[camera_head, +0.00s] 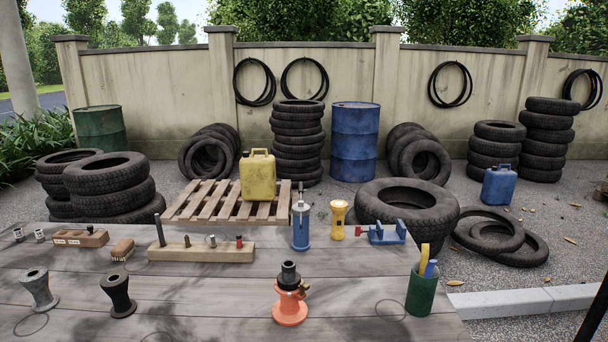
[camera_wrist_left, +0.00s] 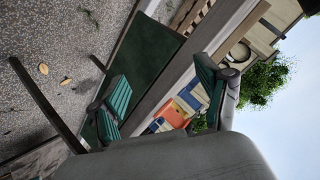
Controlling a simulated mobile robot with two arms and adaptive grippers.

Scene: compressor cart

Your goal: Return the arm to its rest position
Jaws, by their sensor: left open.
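My left gripper (camera_wrist_left: 160,92) shows in the left wrist view, with its two green-padded fingers apart. I see nothing held between them. Beyond the fingers are small orange, yellow and blue shapes (camera_wrist_left: 183,103), too small to name surely. The left gripper and arm do not show in the head view. My right gripper is in neither view.
The wooden table (camera_head: 200,290) bears a red-orange based fitting (camera_head: 289,300), a green cup (camera_head: 422,290), a wooden block with pins (camera_head: 200,252), a blue bottle-shaped tool (camera_head: 300,228) and a yellow flashlight (camera_head: 338,218). Tyres (camera_head: 405,205) and drums stand behind it.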

